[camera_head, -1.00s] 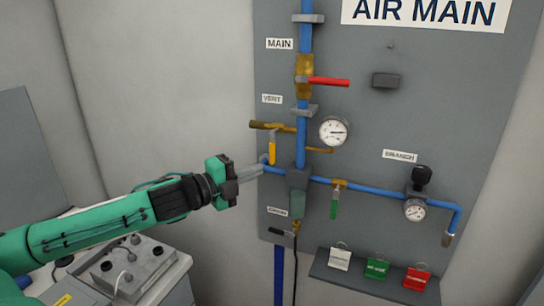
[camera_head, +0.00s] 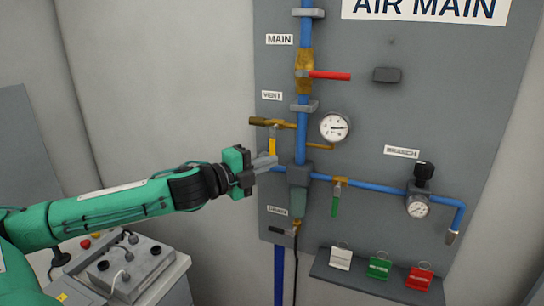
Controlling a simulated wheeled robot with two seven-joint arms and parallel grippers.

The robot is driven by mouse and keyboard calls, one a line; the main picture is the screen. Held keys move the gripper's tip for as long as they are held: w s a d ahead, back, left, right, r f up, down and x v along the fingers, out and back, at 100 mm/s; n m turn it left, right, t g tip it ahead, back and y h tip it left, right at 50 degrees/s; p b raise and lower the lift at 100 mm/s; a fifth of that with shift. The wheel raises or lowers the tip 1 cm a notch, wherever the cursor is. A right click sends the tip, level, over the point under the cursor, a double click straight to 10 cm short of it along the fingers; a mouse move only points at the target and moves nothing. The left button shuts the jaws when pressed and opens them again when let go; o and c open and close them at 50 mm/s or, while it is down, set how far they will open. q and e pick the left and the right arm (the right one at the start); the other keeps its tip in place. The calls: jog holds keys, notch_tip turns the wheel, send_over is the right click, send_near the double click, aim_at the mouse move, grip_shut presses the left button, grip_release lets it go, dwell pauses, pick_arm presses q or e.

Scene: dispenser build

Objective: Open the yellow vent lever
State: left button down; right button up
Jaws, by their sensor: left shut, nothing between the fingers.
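The yellow vent lever (camera_head: 272,145) hangs straight down from the brass vent valve (camera_head: 273,123), below the VENT label (camera_head: 272,95). My left gripper (camera_head: 274,160) comes in from the left with its fingers shut and nothing in them. Its fingertips overlap the lower end of the lever in the picture and hide it. I cannot tell whether they touch it. My right gripper is out of view.
The blue main pipe (camera_head: 301,145) runs just right of the gripper, with a gauge (camera_head: 335,127) beside it. A red lever (camera_head: 330,75) sits above, a green lever (camera_head: 336,200) lower right. A shelf with tags (camera_head: 345,279) is below. Left of the panel is bare wall.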

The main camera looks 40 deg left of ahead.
aim_at(272, 152)
pick_arm(q)
jog(key=shift+w+a+r+p, duration=0.1)
jog(key=shift+w+p, duration=0.15)
jog(key=shift+w, duration=0.25)
jog(key=shift+w+a+r+p, duration=0.1)
jog(key=shift+w+p, duration=0.15)
jog(key=shift+w, duration=0.2)
jog(key=shift+w+a+f+p, duration=0.1)
jog(key=shift+w+a+p, duration=0.25)
jog(key=shift+w+p, duration=0.35)
jog(key=shift+w+a+p, duration=0.3)
jog(key=shift+w+p, duration=0.25)
jog(key=shift+p, duration=0.25)
jog(key=shift+w+a+f+p, duration=0.1)
jog(key=shift+w+a+p, duration=0.25)
jog(key=shift+w+p, duration=0.35)
jog(key=shift+s, duration=0.15)
jog(key=shift+a, duration=0.35)
